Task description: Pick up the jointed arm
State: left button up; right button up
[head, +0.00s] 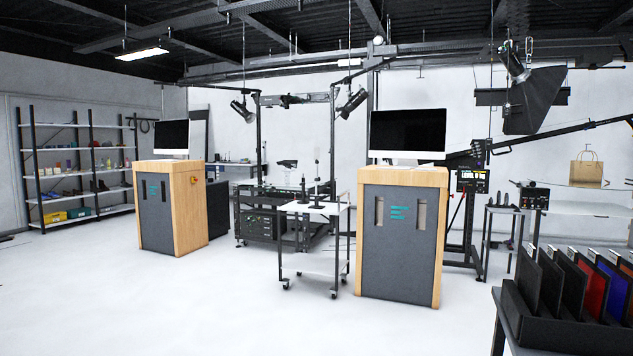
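Neither of my grippers is in view. A small white-topped cart (313,207) stands mid-room with thin dark upright items (317,184) on its top. They are too small to tell whether one is the jointed arm. Several small dark objects (503,200) stand on a narrow side table at the right, and these are also too small to name. A long black boom (560,132) reaches in from the right edge at the back. I cannot tell for sure which thing is the jointed arm.
Two wooden cabinets with monitors, one at the left (173,215) and one right of centre (402,240), flank the cart. A rack of dark, red and blue panels (570,290) fills the near right corner. Shelves (75,165) line the left wall. The floor (130,305) in front is clear.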

aim_at(317, 203)
jog(key=i+u, duration=0.15)
jog(key=u, duration=0.4)
jog(key=i, duration=8)
jog(key=i+z, duration=0.1)
jog(key=i, duration=0.35)
jog(key=i+j+z, duration=0.15)
jog(key=i, duration=0.35)
jog(key=i+j+z, duration=0.1)
jog(key=i, duration=0.35)
jog(key=i+j+z, duration=0.1)
jog(key=i, duration=0.4)
jog(key=i+j+z, duration=0.15)
jog(key=i, duration=0.3)
jog(key=j, duration=0.1)
